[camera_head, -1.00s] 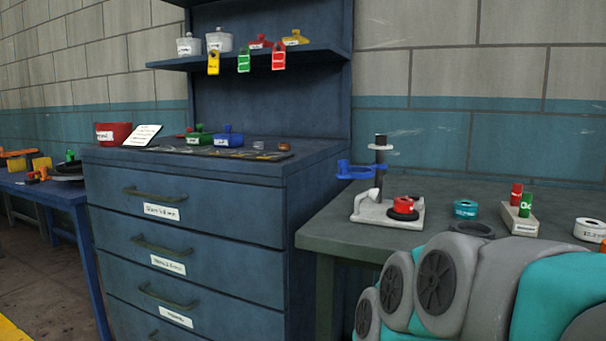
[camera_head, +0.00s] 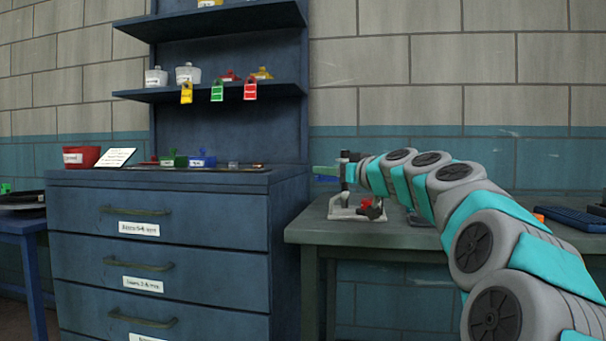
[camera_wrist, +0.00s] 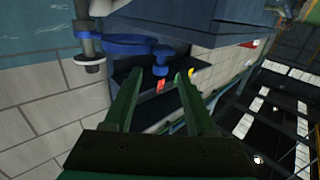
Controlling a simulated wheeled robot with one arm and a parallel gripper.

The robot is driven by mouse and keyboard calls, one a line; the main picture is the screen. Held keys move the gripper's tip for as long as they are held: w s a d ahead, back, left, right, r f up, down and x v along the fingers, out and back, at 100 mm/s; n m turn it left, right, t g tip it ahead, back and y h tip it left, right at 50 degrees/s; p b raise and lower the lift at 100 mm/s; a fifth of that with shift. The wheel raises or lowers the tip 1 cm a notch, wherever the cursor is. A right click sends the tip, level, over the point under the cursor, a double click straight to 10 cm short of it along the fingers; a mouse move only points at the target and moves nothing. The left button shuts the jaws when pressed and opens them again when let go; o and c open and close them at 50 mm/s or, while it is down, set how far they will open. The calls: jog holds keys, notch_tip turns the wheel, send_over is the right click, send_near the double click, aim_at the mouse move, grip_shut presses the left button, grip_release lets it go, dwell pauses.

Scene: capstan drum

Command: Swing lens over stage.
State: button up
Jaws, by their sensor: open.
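The stand's pale base (camera_head: 350,210) carries a red and black piece (camera_head: 368,207). In the wrist view the blue lens arm (camera_wrist: 115,44) runs from the post (camera_wrist: 84,42) to a rounded blue end just beyond my fingertips. My gripper (camera_wrist: 159,74) is open, with its two green fingers apart and nothing seen between them.
The stand is on a grey-green bench (camera_head: 300,233) beside a blue drawer cabinet (camera_head: 160,225). The cabinet's shelf (camera_head: 215,90) holds jars and hanging tags. My arm covers much of the bench's middle. A dark blue tray (camera_head: 570,218) lies at the right.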

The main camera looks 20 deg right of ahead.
jog(key=w+a+p, duration=0.1)
jog(key=w, duration=0.6)
jog(key=shift+w, duration=0.25)
jog(key=shift+a, duration=0.1)
jog(key=shift+c, duration=0.3)
grip_shut()
dwell(0.9)
